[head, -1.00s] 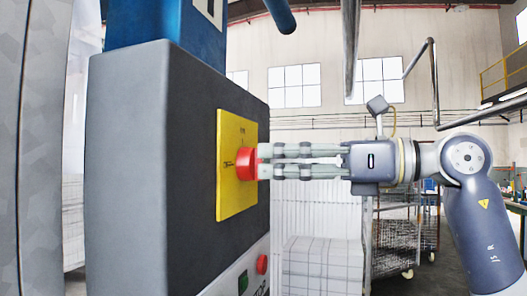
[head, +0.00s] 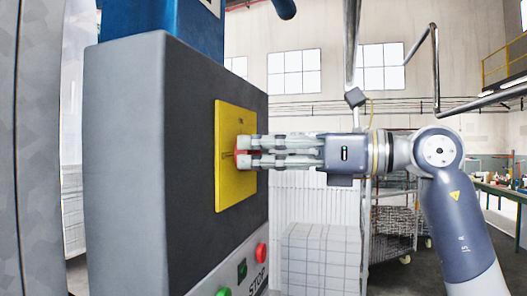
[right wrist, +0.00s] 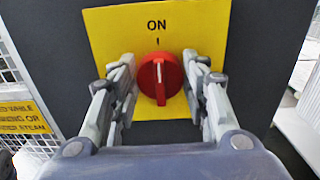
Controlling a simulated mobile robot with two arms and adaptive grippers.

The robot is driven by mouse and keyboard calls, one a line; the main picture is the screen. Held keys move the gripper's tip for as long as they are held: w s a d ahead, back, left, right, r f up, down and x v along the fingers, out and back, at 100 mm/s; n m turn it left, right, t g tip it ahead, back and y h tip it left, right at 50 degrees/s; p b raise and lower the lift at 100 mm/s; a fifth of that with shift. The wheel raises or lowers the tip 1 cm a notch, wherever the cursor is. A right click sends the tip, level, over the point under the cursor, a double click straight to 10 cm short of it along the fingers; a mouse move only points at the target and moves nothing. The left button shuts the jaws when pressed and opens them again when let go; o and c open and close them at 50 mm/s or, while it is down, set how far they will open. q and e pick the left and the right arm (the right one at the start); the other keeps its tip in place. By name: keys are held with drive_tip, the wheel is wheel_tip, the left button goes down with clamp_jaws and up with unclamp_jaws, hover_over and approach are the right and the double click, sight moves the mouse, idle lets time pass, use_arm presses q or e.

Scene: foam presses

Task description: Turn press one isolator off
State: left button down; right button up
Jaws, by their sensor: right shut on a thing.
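The isolator is a red round knob (right wrist: 160,78) on a yellow plate (right wrist: 112,50) fixed to the press's dark panel. In the right wrist view its white line points up, close to upright, toward the mark under the word ON. My right gripper (head: 243,152) reaches in from the right, level, and is shut on the knob, with one finger set on either side of it. In the head view the fingers hide most of the knob, and only a little red shows at the yellow plate (head: 235,190). My left gripper is not in view.
The grey press cabinet (head: 128,170) fills the left. Below the plate are a red button (head: 261,252) and a green button (head: 224,292). A wire cart (head: 393,225) and a pale block stack (head: 312,255) stand behind. A yellow sign (right wrist: 24,116) is at the left in the wrist view.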

drive_tip(key=n, duration=0.3)
drive_tip(key=shift+n+b, duration=0.3)
drive_tip(key=shift+n, duration=0.1)
drive_tip(key=n, duration=0.4)
drive_tip(key=shift+s+n, duration=0.15)
drive_tip(key=shift+n, duration=0.15)
drive_tip(key=n+b, duration=0.1)
drive_tip(key=n, duration=0.3)
drive_tip(key=shift+f, duration=0.15)
drive_tip(key=shift+f+n, duration=0.1)
drive_tip(key=shift+n, duration=2.7)
drive_tip(key=shift+a, duration=0.1)
drive_tip(key=o, duration=1.1)
drive_tip(key=shift+s, duration=0.1)
